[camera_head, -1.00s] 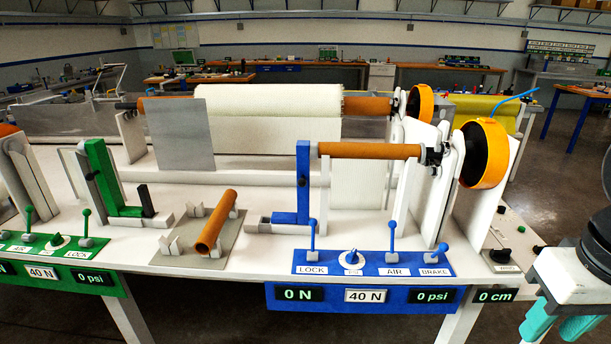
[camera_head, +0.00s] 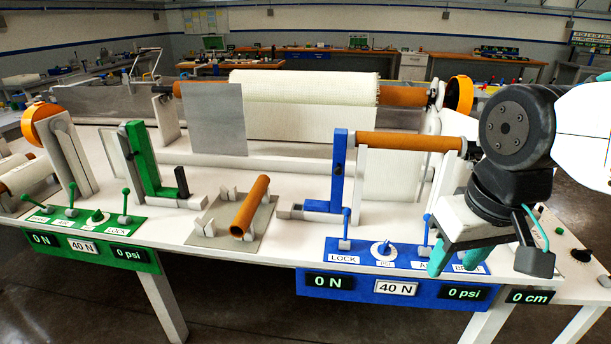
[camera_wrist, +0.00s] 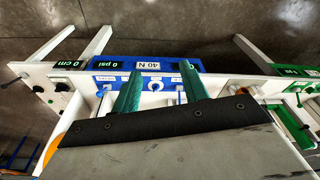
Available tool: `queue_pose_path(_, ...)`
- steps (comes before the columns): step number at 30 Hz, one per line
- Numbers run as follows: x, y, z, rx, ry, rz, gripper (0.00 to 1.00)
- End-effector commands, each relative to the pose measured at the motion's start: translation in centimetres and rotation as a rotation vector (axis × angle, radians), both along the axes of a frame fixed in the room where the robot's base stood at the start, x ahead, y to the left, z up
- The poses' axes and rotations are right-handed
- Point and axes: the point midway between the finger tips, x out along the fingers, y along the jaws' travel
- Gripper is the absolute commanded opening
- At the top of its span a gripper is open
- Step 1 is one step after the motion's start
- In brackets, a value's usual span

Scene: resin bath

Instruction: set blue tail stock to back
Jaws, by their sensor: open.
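The blue tail stock (camera_head: 338,180) is an upright blue post with a blue foot on a grey-white slide. It stands at the left end of an orange-brown roll (camera_head: 405,142), its top close to the roll's end; I cannot tell whether they touch. The blue control panel (camera_head: 400,262) in front has a LOCK lever (camera_head: 345,230), a dial and more levers. My gripper (camera_head: 458,262), with green fingers, is open and empty over the right part of this panel, hiding some labels. In the wrist view the green fingers (camera_wrist: 160,90) point over the blue panel.
A green tail stock (camera_head: 143,165) and green panel (camera_head: 95,235) stand to the left. A loose brown tube (camera_head: 250,206) lies on a grey holder between them. A large white roll (camera_head: 305,105) and grey sheet (camera_head: 215,120) are behind. Bare floor lies before the table.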

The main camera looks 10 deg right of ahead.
Motion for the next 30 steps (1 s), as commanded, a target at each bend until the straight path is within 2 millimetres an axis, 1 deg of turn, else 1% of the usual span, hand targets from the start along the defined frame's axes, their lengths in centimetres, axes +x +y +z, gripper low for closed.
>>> queue_pose_path(1, 2.0, 0.3, -0.4, 0.009, -0.033, -0.002, 0.44)
queue_pose_path(2, 3.5, 0.5, -0.7, 0.016, -0.065, -0.003, 0.44)
queue_pose_path(3, 5.7, 0.8, -1.1, 0.026, -0.113, -0.007, 0.44)
queue_pose_path(5, 9.4, 1.3, -1.7, 0.044, -0.197, -0.015, 0.44)
queue_pose_path(6, 12.0, 1.7, -2.2, 0.056, -0.256, -0.023, 0.44)
queue_pose_path(8, 15.8, 2.3, -2.9, 0.073, -0.351, -0.039, 0.44)
queue_pose_path(9, 18.2, 2.7, -3.3, 0.083, -0.414, -0.050, 0.44)
queue_pose_path(11, 21.6, 3.1, -4.0, 0.097, -0.507, -0.071, 0.44)
queue_pose_path(12, 23.8, 3.3, -4.5, 0.104, -0.571, -0.083, 0.44)
queue_pose_path(14, 26.8, 3.6, -5.3, 0.113, -0.664, -0.105, 0.44)
queue_pose_path(15, 28.6, 3.8, -5.8, 0.116, -0.726, -0.120, 0.44)
queue_pose_path(18, 32.6, 4.0, -7.2, 0.119, -0.884, -0.157, 0.44)
queue_pose_path(21, 35.5, 4.1, -8.6, 0.113, -1.036, -0.188, 0.44)
queue_pose_path(24, 37.2, 4.1, -9.7, 0.100, -1.170, -0.211, 0.44)
queue_pose_path(27, 38.0, 4.0, -10.6, 0.087, -1.276, -0.227, 0.44)
queue_pose_path(30, 38.3, 3.9, -11.0, 0.076, -1.347, -0.232, 0.44)
